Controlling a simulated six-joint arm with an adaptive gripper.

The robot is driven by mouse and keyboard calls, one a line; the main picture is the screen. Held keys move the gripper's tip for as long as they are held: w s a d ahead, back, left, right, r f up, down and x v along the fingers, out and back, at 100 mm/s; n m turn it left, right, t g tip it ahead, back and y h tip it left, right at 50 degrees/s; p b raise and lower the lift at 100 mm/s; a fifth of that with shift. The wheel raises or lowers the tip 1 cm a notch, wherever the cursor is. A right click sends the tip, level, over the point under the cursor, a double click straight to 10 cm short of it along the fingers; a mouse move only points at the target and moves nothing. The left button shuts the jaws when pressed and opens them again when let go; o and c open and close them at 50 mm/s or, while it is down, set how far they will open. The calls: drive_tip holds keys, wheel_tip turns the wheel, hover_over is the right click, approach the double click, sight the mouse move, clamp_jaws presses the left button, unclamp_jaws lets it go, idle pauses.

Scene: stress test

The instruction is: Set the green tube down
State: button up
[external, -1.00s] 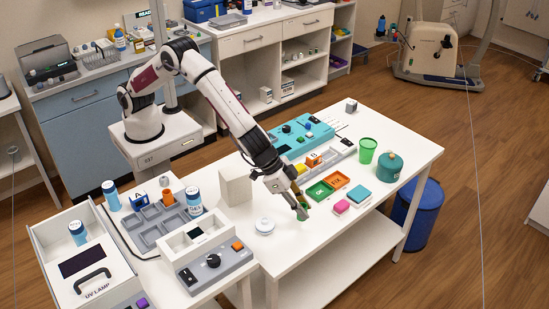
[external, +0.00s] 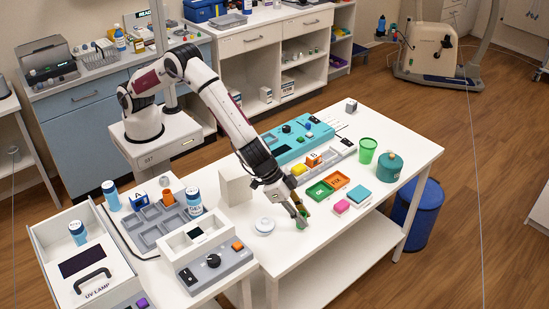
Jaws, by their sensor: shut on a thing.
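My gripper (external: 300,216) points down over the front part of the white table (external: 345,235). It is shut on the green tube (external: 301,224), which shows only as a small green piece at the fingertips. The fingers hide most of the tube. I cannot tell whether its lower end touches the tabletop.
A round white lidded dish (external: 264,226) stands left of my gripper. A green cup (external: 367,150) stands farther back.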

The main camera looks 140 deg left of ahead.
drive_tip(key=shift+f, duration=0.1)
drive_tip(key=o, duration=0.9)
drive_tip(key=shift+v, duration=1)
drive_tip(key=v, duration=1)
